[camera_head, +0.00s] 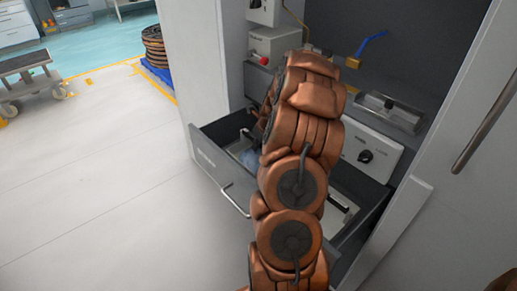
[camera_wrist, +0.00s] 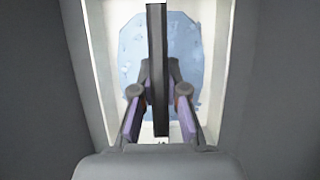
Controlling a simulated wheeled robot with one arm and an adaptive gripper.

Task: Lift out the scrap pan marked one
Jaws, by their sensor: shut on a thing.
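The scrap pan (camera_wrist: 101,45) is pale, with a light-blue mass (camera_wrist: 186,50) inside, seen from above in the wrist view. A dark bar-shaped handle (camera_wrist: 158,30) crosses over its middle. My gripper (camera_wrist: 159,88) is shut on this handle, one finger on each side. In the head view the pan sits in an open grey drawer (camera_head: 213,165), and part of the blue mass (camera_head: 249,157) shows left of my arm. My arm hides the gripper and most of the pan there. I cannot read any mark on the pan or tell whether it is raised.
The drawer has a front pull bar (camera_head: 236,202) and is set in a pale cabinet. A control panel with a black knob (camera_head: 366,157) and a blue-handled valve (camera_head: 372,41) are behind my arm. Open floor (camera_head: 110,190) lies to the left. A cart (camera_head: 30,75) stands farther off.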

